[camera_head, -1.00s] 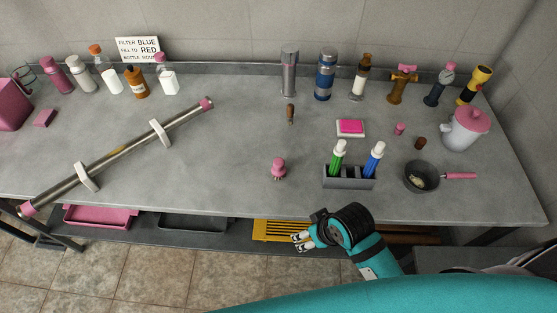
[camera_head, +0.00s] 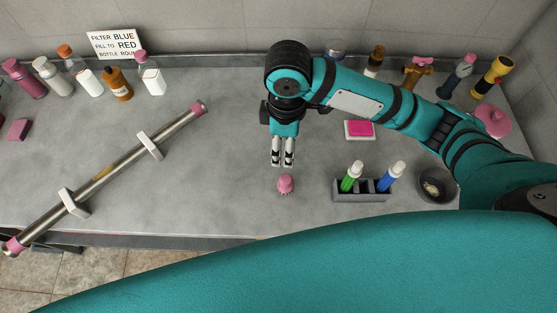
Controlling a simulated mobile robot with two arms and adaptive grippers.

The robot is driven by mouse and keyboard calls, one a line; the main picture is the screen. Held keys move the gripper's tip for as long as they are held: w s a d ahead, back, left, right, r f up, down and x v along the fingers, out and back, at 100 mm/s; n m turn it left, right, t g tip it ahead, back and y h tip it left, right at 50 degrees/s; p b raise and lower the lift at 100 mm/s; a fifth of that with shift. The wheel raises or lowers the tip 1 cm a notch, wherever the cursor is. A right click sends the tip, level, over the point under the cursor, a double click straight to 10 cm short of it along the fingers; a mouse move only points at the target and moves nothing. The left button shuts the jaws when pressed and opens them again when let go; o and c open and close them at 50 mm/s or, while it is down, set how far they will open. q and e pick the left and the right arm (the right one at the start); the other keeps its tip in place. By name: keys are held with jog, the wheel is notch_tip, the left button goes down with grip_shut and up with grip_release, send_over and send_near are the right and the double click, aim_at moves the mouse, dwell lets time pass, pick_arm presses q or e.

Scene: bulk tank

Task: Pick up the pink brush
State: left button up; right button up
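The pink brush (camera_head: 286,184) is a small, rounded pink piece standing on the grey counter in front of the middle. My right gripper (camera_head: 283,164) reaches in from the right and hangs above the counter, just behind the brush in the picture. Its two fingers point toward the brush with a narrow gap between them, and nothing is held. The fingertips look apart from the brush; their exact height is hard to tell. My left gripper is not in view.
A grey holder (camera_head: 350,195) with a green and a blue marker stands right of the brush. A pink pad (camera_head: 360,129) lies behind it, and a dark pan (camera_head: 437,186) is farther right. A long metal tube (camera_head: 118,165) lies left. The counter between tube and brush is clear.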

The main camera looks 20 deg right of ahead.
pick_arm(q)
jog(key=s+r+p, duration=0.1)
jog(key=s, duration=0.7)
pick_arm(e)
send_over(286, 178)
jog(key=s, duration=0.1)
notch_tip(286, 178, down, 7)
jog(key=shift+r, duration=0.1)
jog(key=f, duration=0.3)
jog(key=shift+w+a+f+p, duration=0.1)
jog(key=shift+w+f+p, duration=0.05)
jog(key=shift+w+p, duration=0.2)
jog(key=shift+w+f, duration=0.1)
jog(key=shift+f, duration=0.75)
notch_tip(286, 178, down, 4)
jog(key=shift+f+p, duration=0.2)
jog(key=shift+p, duration=0.6)
jog(key=shift+f, duration=0.25)
jog(key=c, duration=0.8)
grip_shut()
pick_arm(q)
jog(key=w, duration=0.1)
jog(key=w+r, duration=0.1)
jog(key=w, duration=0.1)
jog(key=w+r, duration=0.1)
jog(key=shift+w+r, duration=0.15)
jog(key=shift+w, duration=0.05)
pick_arm(e)
jog(key=shift+r, duration=0.1)
